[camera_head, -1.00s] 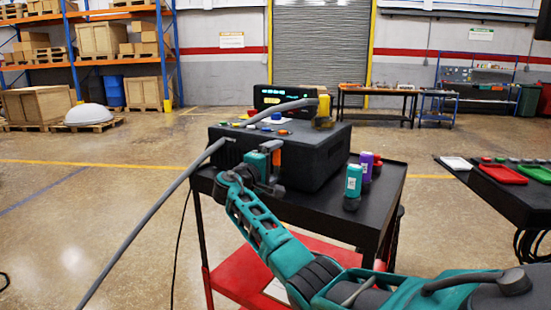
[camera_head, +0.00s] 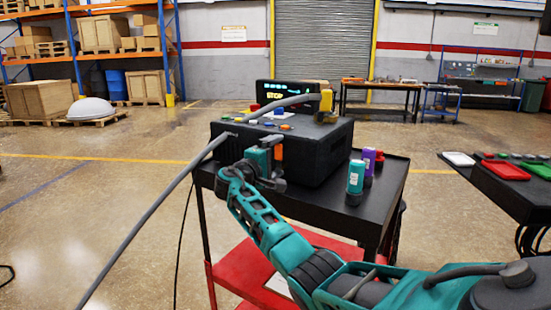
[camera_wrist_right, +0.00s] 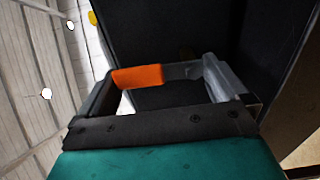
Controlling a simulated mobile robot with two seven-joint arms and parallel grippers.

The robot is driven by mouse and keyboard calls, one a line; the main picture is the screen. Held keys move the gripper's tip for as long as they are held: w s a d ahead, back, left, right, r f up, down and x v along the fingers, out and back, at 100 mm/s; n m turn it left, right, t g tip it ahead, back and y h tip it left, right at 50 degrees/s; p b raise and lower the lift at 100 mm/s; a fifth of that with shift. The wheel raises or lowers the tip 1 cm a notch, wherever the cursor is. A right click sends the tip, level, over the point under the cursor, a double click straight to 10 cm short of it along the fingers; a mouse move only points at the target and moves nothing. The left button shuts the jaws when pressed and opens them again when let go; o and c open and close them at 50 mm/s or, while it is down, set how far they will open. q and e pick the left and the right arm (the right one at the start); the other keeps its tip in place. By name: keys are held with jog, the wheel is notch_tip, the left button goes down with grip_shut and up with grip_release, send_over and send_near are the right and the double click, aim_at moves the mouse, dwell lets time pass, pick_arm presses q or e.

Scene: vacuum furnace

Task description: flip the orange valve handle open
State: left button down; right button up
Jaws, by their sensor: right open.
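The orange valve handle (camera_head: 278,151) is on the near side of the black box (camera_head: 325,158). In the wrist view the orange handle (camera_wrist_right: 137,76) lies crosswise between the finger tips, nearer the left finger, with a dark stem running right. My right gripper (camera_head: 268,172) is at that side of the box, beside the handle. It also shows in the wrist view (camera_wrist_right: 160,82), with its fingers wide apart. Whether either finger touches the handle, I cannot tell. My left gripper is out of view.
The box stands on a black and red cart (camera_head: 380,213). A teal bottle (camera_head: 355,178) and a purple bottle (camera_head: 369,160) stand right of it. A lit display (camera_head: 290,93) stands behind.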

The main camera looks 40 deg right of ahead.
jog(key=v, duration=1.3)
jog(key=shift+b, duration=0.4)
jog(key=shift+d, duration=0.15)
